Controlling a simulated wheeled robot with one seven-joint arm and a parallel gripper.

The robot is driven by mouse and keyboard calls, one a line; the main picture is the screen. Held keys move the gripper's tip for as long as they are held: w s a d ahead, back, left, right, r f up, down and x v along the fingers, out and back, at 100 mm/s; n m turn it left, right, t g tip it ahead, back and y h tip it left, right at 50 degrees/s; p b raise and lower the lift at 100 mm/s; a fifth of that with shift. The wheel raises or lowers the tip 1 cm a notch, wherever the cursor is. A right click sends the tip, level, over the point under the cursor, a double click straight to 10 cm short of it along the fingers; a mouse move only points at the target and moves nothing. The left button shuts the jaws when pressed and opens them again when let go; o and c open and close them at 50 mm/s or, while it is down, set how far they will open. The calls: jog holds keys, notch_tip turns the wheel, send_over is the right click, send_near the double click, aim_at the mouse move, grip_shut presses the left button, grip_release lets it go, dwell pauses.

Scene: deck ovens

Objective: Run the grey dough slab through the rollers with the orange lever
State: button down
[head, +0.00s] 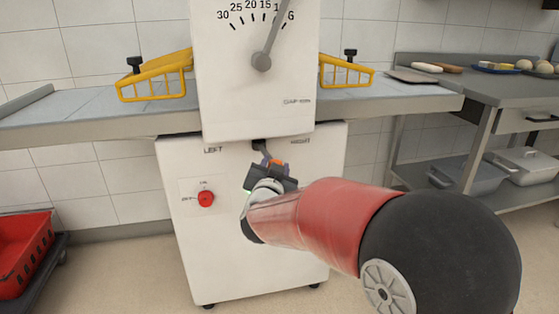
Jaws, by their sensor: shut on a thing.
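The dough sheeter (175,160) stands in front of me, a white machine with flat belts running out on both sides. My gripper (270,165) is at the front of its lower cabinet, shut on the orange lever (276,162), of which only a small orange part shows between the jaws. The lever's dark arm (259,146) comes out just above, under the upper housing. A word reading LEFT is printed to the left of it, and the print on the right is too small to read. The grey dough slab and the rollers are not visible; the upper housing hides the middle.
A gap dial with a grey pointer (262,61) is on the upper housing. A red knob (205,199) is on the cabinet. Yellow guards (155,82) flank the housing. A red crate (22,250) stands left. A steel table (500,92) with breads is right.

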jog(key=shift+s+a+m+h+p, duration=0.1)
jog(key=shift+a+m+h+p, duration=0.25)
jog(key=shift+h, duration=0.25)
jog(key=shift+s+a+m+h+p, duration=0.1)
jog(key=shift+a+m+h+p, duration=0.1)
jog(key=shift+m+h+p, duration=0.35)
jog(key=shift+h, duration=0.25)
jog(key=c, duration=1.1)
grip_release()
jog(key=shift+d, duration=0.15)
jog(key=shift+o, duration=0.8)
jog(key=shift+s+a, duration=0.1)
jog(key=shift+a, duration=0.1)
jog(key=b+v, duration=0.1)
jog(key=v, duration=0.6)
jog(key=shift+s, duration=0.35)
